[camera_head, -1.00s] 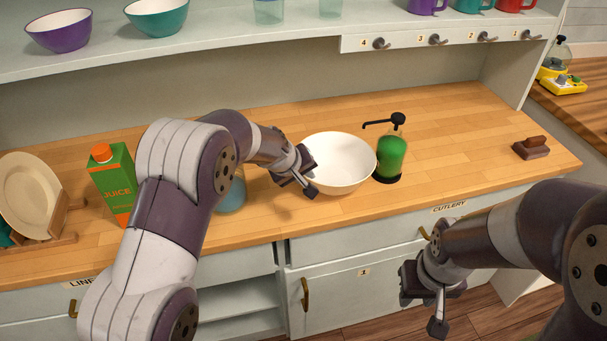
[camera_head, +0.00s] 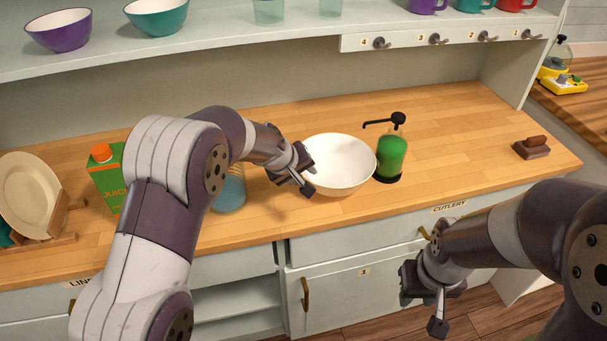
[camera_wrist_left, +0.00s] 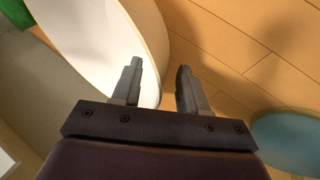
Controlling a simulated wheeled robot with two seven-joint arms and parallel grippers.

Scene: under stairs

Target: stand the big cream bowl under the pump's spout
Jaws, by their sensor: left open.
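The big cream bowl (camera_head: 345,162) stands upright on the wooden counter, just left of the pump bottle (camera_head: 391,155) with green liquid. The bowl's right rim is close to the bottle; I cannot tell if they touch. The black spout (camera_head: 377,123) points left, toward the bowl's back right side. My left gripper (camera_head: 306,172) is open at the bowl's left rim. In the left wrist view, one finger of this gripper (camera_wrist_left: 158,85) is over the bowl's white inside (camera_wrist_left: 95,40) and the other is outside. My right gripper (camera_head: 422,308) looks open and empty in front of the drawers.
A blue glass (camera_head: 230,190) stands left of the bowl, partly behind my left arm. A juice carton (camera_head: 106,180) and a plate rack (camera_head: 62,215) are further left. A brown block-like object (camera_head: 531,148) lies at the right. The counter between pump and block is clear.

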